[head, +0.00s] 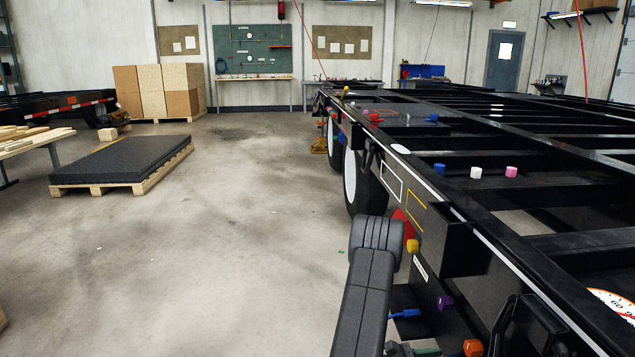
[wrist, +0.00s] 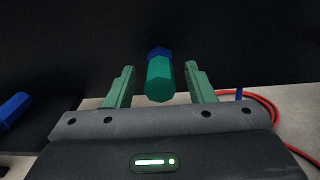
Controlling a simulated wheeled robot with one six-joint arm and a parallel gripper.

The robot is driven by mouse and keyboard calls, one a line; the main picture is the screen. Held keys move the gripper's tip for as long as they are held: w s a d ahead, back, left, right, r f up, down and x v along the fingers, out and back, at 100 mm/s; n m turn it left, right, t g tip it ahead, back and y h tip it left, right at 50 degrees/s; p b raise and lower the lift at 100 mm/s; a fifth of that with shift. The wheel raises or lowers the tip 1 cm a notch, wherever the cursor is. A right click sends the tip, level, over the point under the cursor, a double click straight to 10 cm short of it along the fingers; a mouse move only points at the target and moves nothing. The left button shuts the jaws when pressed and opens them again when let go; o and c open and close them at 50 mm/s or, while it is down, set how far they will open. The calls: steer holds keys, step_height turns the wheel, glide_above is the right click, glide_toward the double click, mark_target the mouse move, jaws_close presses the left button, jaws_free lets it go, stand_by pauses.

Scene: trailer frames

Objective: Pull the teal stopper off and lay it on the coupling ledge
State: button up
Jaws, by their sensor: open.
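The teal stopper (wrist: 160,80) is in the middle of the wrist view, pointing toward the camera, with a dark blue fitting (wrist: 158,52) at its far end against a black surface. My gripper (wrist: 159,69) is open, with one green finger on each side of the stopper. Gaps show between the stopper and both fingers. In the head view my arm reaches down beside the trailer frame, and the gripper is mostly hidden at the bottom edge. I cannot pick out the stopper or the coupling ledge for sure there.
Along the trailer side are a yellow knob (head: 412,246), a blue fitting (head: 405,314), a purple knob (head: 445,302) and an orange knob (head: 473,347). A red cable (wrist: 268,108) curves right of my gripper; another blue part (wrist: 14,108) is left. Open floor (head: 200,260) lies left.

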stand_by(0.4)
jaws_close()
steer(key=a, duration=0.6)
steer(key=shift+s+b, duration=0.25)
steer(key=shift+b, duration=0.15)
stand_by(0.7)
